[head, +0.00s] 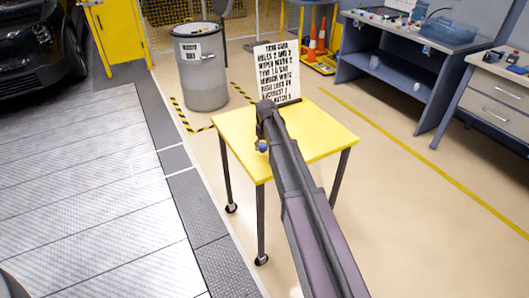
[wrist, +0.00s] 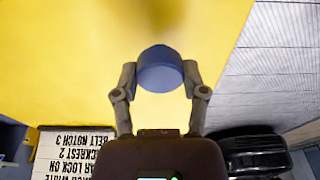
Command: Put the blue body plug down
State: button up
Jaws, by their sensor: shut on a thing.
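The blue body plug (wrist: 160,70) is a round blue piece between the two fingers of my gripper (wrist: 160,80) in the wrist view. The fingers are shut on its sides. In the head view the plug (head: 262,146) shows as a small blue spot at the end of my arm, over the yellow cart top (head: 323,131). The wrist view looks down on the yellow surface (wrist: 60,60) beyond the plug. I cannot tell whether the plug touches the cart top. My arm hides part of the cart top in the head view.
A lettered sign (head: 277,72) stands at the cart's back edge; it also shows in the wrist view (wrist: 72,153). A grey drum (head: 200,75) stands behind the cart. A workbench (head: 400,75) is at the back right. The cart top's right side is bare.

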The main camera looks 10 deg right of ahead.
aim_at(265, 151)
jog(key=shift+f+b, duration=0.75)
jog(key=shift+f, duration=0.35)
jog(key=shift+f, duration=0.1)
jog(key=o, duration=0.9)
jog(key=shift+r, duration=0.2)
jog(key=r+p, duration=0.4)
jog(key=s+r+p, duration=0.1)
jog(key=r+p, duration=0.2)
jog(key=p, duration=0.1)
jog(key=r+p, duration=0.4)
jog(key=shift+s+d+r, duration=0.25)
jog(key=shift+s+r, duration=0.1)
jog(key=shift+s, duration=0.05)
jog(key=shift+s, duration=0.1)
jog(key=s+m, duration=0.1)
jog(key=s, duration=0.8)
jog(key=s+m+g, duration=0.1)
jog(key=s, duration=0.8)
jog(key=s+m, duration=0.1)
jog(key=s, duration=0.8)
jog(key=shift+s+d+f+m+g+h, duration=0.1)
jog(key=shift+s+m+g+h, duration=0.1)
jog(key=shift+m+g+h, duration=0.15)
